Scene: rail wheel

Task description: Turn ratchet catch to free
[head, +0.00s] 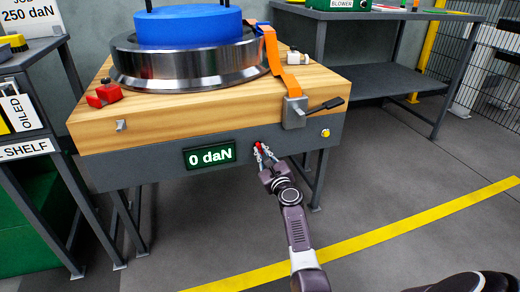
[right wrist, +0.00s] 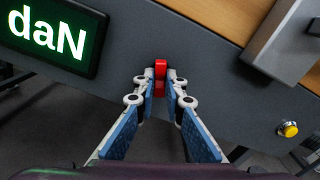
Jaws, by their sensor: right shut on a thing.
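A small red catch (head: 257,146) sits on the grey front panel, right of the green display. In the right wrist view the red catch (right wrist: 160,68) stands between my fingertips. My right gripper (head: 265,156) is shut on it, and its fingers hide the lower part. The grey ratchet body (head: 293,112) with a black handle (head: 325,106) is at the bench's front right edge, with an orange strap (head: 271,48) running up from it. My left gripper is not in view.
The display (head: 209,156) reads 0 daN. A yellow button (head: 326,133) is on the panel at right. A steel wheel (head: 185,68) with a blue top rests on the wooden bench top (head: 200,114). A red block (head: 104,94) lies left. Floor in front is open.

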